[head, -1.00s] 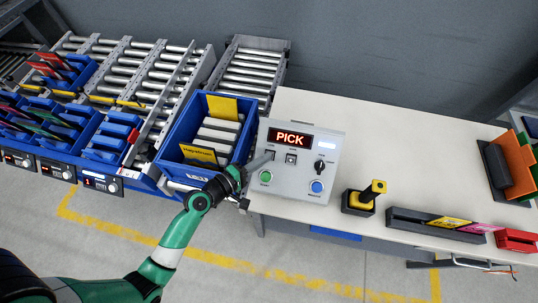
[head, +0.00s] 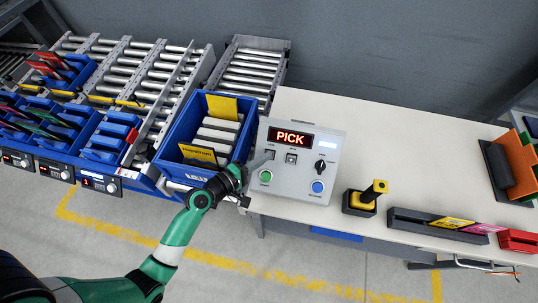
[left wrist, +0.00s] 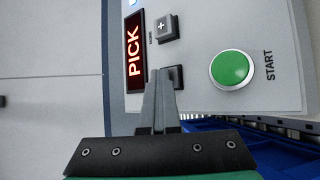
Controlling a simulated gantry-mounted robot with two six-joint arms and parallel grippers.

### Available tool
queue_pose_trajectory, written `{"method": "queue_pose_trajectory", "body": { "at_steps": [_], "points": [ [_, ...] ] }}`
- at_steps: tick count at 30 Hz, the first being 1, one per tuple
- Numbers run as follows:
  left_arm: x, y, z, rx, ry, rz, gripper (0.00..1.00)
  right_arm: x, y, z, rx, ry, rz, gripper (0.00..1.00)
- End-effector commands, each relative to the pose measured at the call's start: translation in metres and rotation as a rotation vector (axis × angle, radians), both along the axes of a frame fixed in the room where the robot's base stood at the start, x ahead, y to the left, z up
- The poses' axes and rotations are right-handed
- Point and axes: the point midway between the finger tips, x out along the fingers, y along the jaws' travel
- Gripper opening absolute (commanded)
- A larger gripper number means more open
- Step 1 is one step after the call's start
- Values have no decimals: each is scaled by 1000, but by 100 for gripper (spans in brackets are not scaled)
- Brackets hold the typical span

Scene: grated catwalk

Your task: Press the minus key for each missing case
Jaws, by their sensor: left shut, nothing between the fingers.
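A grey control box (head: 325,185) stands at the table's left end. Its red-lit display (head: 291,138) reads PICK; the display also shows in the left wrist view (left wrist: 134,52). The plus key (left wrist: 167,27) is in full view beside it. The minus key (left wrist: 178,77) is partly hidden by my fingertips. My left gripper (left wrist: 163,76) is shut and empty, its tips over or at this key; I cannot tell whether they touch it. In the head view my left gripper (head: 264,159) reaches the box from the left. My right gripper is not in view.
A green START button (head: 266,176), a blue button (head: 318,187) and a black knob (head: 320,166) are on the box. A blue tote (head: 172,139) with yellow cards stands left. Blue rack bins (head: 104,153) lie farther left. A yellow-black tool (head: 366,197) stands right.

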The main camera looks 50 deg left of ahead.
Motion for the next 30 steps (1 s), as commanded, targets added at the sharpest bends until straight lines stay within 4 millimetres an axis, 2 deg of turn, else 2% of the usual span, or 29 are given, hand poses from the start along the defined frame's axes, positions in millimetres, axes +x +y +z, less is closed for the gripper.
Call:
{"method": "queue_pose_trajectory", "body": {
  "at_steps": [18, 30],
  "points": [
    [2, 2, -3, 0, 1, 1, 0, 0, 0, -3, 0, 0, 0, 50],
    [-9, -6, 13, 0, 1, 1, 0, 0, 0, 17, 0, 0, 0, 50]
  ]
}}
